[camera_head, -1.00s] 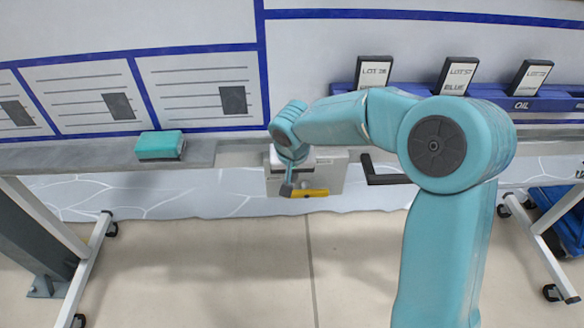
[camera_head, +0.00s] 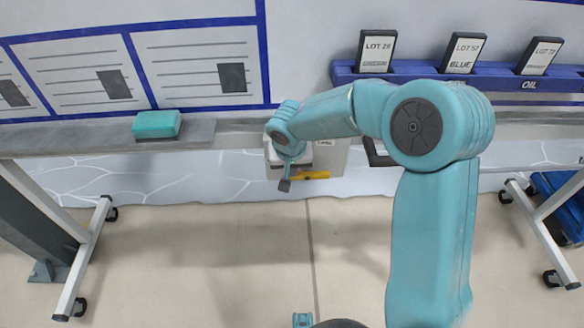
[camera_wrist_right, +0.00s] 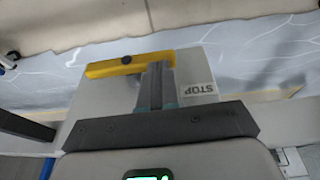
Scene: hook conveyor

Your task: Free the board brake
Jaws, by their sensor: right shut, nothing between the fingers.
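The board brake is a pale grey box (camera_head: 330,158) below the board's ledge, with a yellow lever (camera_head: 313,175) across its lower front. My right gripper (camera_head: 284,186) is at the lever's left end, shut and empty. In the right wrist view its closed fingers (camera_wrist_right: 157,84) reach up to the lever; I cannot tell whether they touch it. My right forearm hides part of the box. My left gripper is not in view.
A teal eraser (camera_head: 157,125) lies on the ledge (camera_head: 70,140) at left. A blue rack (camera_head: 425,72) holds labelled lot cards at right. A dark handle (camera_head: 380,157) is partly behind my arm. The floor (camera_head: 200,255) below is clear between wheeled legs.

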